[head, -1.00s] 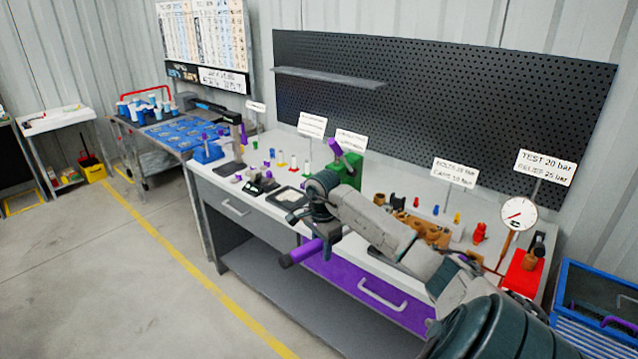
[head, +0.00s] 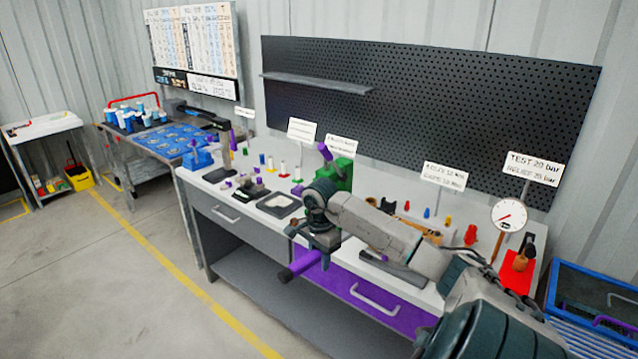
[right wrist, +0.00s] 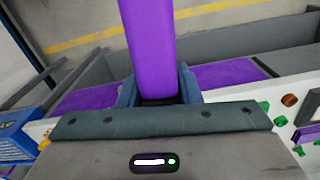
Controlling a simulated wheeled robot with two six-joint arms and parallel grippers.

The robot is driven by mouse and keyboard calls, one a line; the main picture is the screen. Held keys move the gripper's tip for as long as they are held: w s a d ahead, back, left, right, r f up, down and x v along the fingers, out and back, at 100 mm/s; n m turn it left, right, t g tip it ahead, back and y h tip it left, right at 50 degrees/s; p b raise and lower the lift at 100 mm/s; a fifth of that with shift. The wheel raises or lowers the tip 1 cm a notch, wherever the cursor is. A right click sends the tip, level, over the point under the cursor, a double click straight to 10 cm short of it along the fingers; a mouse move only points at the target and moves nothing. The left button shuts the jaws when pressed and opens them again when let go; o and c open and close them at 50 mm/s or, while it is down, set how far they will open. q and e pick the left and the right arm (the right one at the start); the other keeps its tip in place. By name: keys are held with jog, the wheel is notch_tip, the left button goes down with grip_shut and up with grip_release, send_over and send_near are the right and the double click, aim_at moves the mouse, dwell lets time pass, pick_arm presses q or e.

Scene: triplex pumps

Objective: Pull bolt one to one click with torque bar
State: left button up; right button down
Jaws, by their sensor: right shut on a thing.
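My right gripper (head: 325,240) is shut on a purple bar (head: 298,267) in front of the bench, over its front edge in the head view. The bar sticks out toward the lower left. In the right wrist view the purple bar (right wrist: 148,45) stands between the blue-grey fingers (right wrist: 158,92) and runs away from me. I cannot tell from its visible part whether this is the torque bar. The brown pump body (head: 415,222) on the bench is partly hidden behind my right arm. I cannot make out bolt one. My left gripper is not in view.
A green fixture (head: 342,172) with a purple handle stands behind the gripper. A dial gauge (head: 508,215) and red plate (head: 516,268) are at the bench's right end. A dark tray (head: 278,205) lies left of the gripper. The floor in front is clear.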

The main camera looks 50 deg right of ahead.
jog(key=shift+r, duration=0.2)
jog(key=shift+r+p, duration=0.35)
jog(key=shift+r, duration=2.4)
